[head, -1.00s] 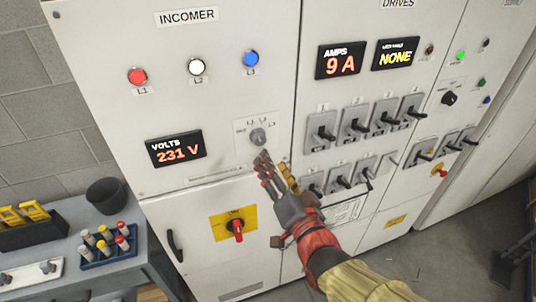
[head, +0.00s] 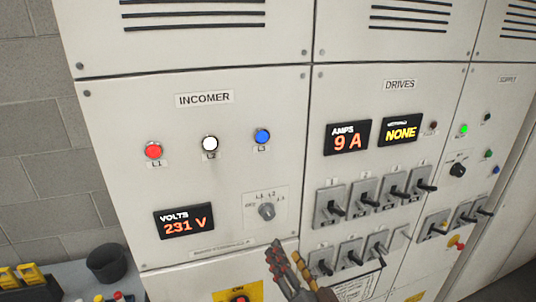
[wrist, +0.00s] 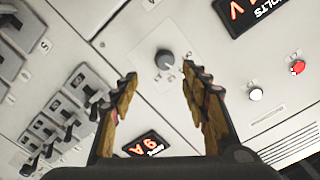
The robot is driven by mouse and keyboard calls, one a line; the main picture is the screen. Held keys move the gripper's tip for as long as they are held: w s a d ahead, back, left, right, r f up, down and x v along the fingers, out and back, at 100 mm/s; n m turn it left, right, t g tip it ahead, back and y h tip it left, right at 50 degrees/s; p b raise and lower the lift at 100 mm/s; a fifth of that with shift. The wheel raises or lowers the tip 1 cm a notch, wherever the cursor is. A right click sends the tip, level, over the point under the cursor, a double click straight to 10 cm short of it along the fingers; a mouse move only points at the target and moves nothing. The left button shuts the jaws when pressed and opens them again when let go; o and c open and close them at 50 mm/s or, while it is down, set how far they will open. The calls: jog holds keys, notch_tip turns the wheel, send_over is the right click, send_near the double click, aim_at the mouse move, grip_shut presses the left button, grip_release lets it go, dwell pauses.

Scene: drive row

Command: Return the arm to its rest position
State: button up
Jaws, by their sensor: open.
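My gripper (head: 312,278) shows at the bottom of the head view, in front of the cabinet's lower middle, below the grey selector knob (head: 267,211). In the wrist view my gripper (wrist: 160,85) is open and empty, its two fingers apart, with the selector knob (wrist: 165,60) seen between and beyond the fingertips. The fingers look clear of the knob. Most of my arm is below the head view's edge.
The cabinet front carries a VOLTS display (head: 184,221) reading 231 V, an AMPS display (head: 347,137) reading 9 A, and several lever switches (head: 363,193). A red-handled yellow switch plate (head: 250,289) is low. A black cup (head: 106,262) stands on the left bench.

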jog(key=s+d+f+n+g+h, duration=0.2)
jog(key=s+f+n+g, duration=0.35)
jog(key=f, duration=0.65)
jog(key=s+d+m+g+h+b, duration=0.1)
jog(key=s+d+g+h+b, duration=0.1)
jog(key=s+d+g+b, duration=0.4)
jog(key=s+d+b, duration=0.2)
jog(key=s+d, duration=0.2)
jog(key=d, duration=0.1)
jog(key=shift+h+b, duration=0.3)
jog(key=shift+h, duration=0.1)
